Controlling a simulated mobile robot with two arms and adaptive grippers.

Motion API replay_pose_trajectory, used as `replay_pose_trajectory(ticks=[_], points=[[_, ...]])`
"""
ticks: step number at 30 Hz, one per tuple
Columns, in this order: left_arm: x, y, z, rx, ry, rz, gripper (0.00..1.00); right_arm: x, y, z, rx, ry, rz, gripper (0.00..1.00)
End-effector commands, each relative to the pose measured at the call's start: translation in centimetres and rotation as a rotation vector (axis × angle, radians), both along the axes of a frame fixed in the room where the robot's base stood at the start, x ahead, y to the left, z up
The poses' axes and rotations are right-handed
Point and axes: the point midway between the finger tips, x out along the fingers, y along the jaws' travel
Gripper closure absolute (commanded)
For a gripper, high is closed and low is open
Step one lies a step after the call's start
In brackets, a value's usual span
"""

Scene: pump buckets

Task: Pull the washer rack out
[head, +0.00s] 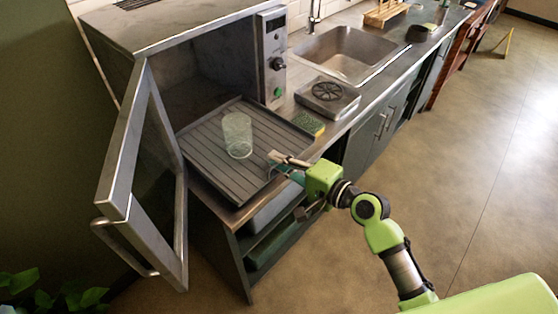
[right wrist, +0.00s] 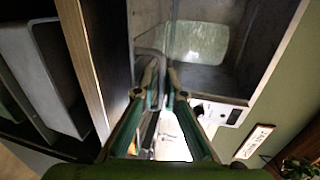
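The washer (head: 128,40) is a grey steel box on the counter with its door (head: 128,160) swung open to the left. The grey ribbed washer rack (head: 205,150) reaches out of its opening. A clear glass (head: 237,135) stands upright on the rack; it also shows in the right wrist view (right wrist: 195,42). My right gripper (head: 279,161) is at the rack's front rim. In the right wrist view its fingers (right wrist: 162,68) are close together with the thin rim between them. My left gripper is out of view.
A green-yellow sponge (head: 308,123) lies beside the rack, close to my right gripper. A metal scale-like box (head: 328,97) and a sink (head: 345,52) are farther along the counter. Open shelves (head: 268,238) lie below the rack. The floor in front is clear.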

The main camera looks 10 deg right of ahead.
Motion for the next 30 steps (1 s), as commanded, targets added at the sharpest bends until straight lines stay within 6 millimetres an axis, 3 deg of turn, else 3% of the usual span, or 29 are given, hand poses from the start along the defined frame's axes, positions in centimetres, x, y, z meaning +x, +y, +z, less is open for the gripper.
replay_pose_trajectory(ticks=[8,21,30], points=[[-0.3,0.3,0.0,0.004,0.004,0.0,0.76,-0.8,-0.7,0.1,-0.002,0.001,-0.002,0.89],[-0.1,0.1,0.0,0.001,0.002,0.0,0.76,-7.8,-5.6,1.7,-0.003,0.004,0.0,0.89],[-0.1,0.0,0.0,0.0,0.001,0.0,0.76,-9.5,-6.9,2.3,-0.001,0.001,0.0,0.89]])
